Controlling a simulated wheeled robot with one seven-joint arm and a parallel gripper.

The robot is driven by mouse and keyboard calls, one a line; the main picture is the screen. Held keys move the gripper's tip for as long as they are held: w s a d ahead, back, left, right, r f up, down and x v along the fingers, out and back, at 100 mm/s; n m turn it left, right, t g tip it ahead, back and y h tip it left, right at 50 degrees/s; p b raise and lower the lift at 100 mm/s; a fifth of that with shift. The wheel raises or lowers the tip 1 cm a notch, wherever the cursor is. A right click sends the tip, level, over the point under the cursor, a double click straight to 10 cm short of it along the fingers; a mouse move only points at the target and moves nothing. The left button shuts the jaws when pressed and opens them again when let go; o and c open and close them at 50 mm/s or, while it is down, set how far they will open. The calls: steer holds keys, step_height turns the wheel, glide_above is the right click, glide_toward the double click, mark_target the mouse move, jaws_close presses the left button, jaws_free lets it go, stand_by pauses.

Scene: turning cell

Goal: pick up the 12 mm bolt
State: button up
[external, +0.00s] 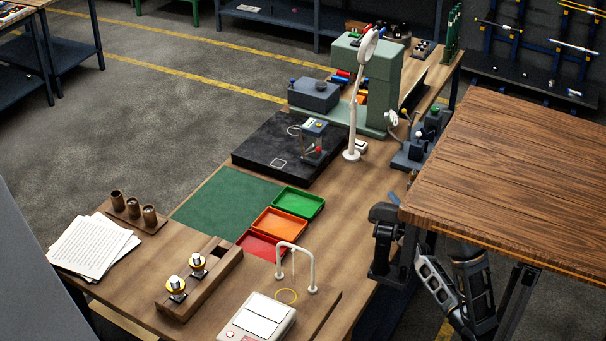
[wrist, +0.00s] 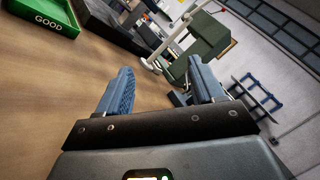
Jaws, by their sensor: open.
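I cannot make out a 12 mm bolt for certain in either view. In the external view, two shiny metal pieces with yellow rings (external: 176,289) stand in a wooden block (external: 215,274). In the external view my arm shows at the bench's right side, partly behind a wooden tabletop.
Green (external: 298,203), orange (external: 279,223) and red (external: 262,244) trays sit mid-bench beside a green mat (external: 222,201). A black plate (external: 262,152), white lamp (external: 352,120) and green machine (external: 377,75) stand behind. A wooden tabletop (external: 510,170) crowds the right. A white arch (external: 296,249) stands in front.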

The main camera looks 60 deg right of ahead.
steer(key=d+r+m+g+h, duration=0.2)
steer(key=d+m+h, duration=0.1)
steer(key=d+m, duration=0.55)
steer(key=m+g+y+b, duration=0.1)
steer(key=m+g, duration=0.2)
steer(key=m, duration=0.3)
glide_toward(415, 173)
steer(key=shift+n, duration=0.25)
steer(key=x, duration=0.5)
steer(key=shift+w+a+f, duration=0.1)
steer(key=shift+a+f, duration=0.05)
steer(key=shift+f, duration=0.1)
steer(key=shift+x, duration=3.8)
steer(key=shift+r, duration=0.15)
steer(key=shift+c, duration=0.4)
jaws_close()
